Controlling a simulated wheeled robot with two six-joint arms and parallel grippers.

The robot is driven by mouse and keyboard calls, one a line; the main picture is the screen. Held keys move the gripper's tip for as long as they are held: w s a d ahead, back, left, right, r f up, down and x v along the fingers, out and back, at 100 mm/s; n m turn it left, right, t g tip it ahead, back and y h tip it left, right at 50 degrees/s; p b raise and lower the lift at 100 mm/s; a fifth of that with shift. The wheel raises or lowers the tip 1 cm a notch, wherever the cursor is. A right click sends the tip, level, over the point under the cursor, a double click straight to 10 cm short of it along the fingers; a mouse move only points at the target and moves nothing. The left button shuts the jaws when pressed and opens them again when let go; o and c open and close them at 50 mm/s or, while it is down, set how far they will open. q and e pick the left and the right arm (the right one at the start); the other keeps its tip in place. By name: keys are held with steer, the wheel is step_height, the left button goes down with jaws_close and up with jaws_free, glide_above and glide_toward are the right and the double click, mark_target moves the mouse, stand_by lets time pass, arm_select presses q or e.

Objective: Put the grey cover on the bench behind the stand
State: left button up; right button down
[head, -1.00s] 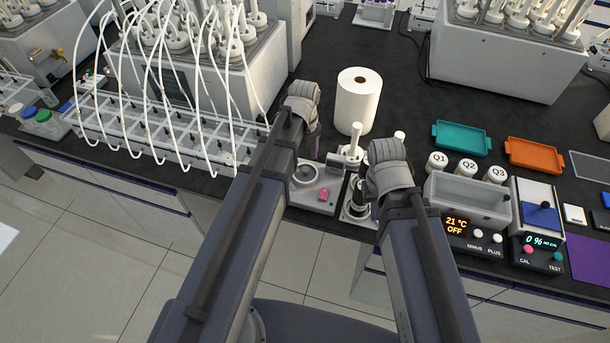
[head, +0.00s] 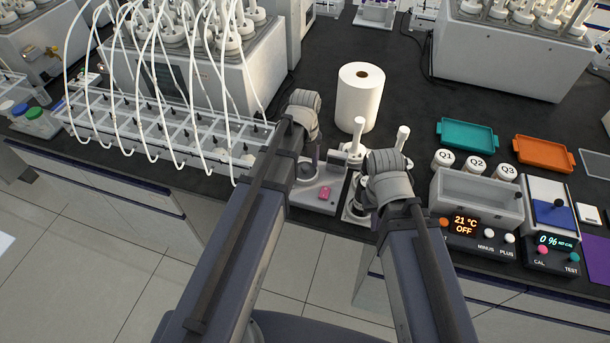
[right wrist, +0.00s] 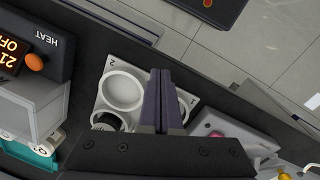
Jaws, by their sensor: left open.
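A grey device (head: 325,191) with a pink button stands at the bench's front edge. A round grey piece on it, possibly the grey cover, is mostly hidden by my left gripper (head: 312,163). That gripper is open, its fingers low over the device; whether they touch the piece cannot be told. The white stand (right wrist: 140,84), with positions marked 1 and 2, is right of the device. Its position 2 looks like an empty ring, with a dark round item beside it. My right gripper (right wrist: 163,85) has its fingers together over the stand, with nothing visible between them.
A paper roll (head: 360,97) stands behind the device. Two white upright handles (head: 356,134) (head: 402,138) stand behind the stand. A grey heater bath (head: 476,198) is to the right, a tube rack (head: 130,125) to the left. Dark bench behind the roll is clear.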

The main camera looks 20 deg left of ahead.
arm_select(q)
steer(key=shift+r, duration=0.1)
jaws_close()
stand_by(0.3)
arm_select(e)
steer(key=shift+r, duration=0.15)
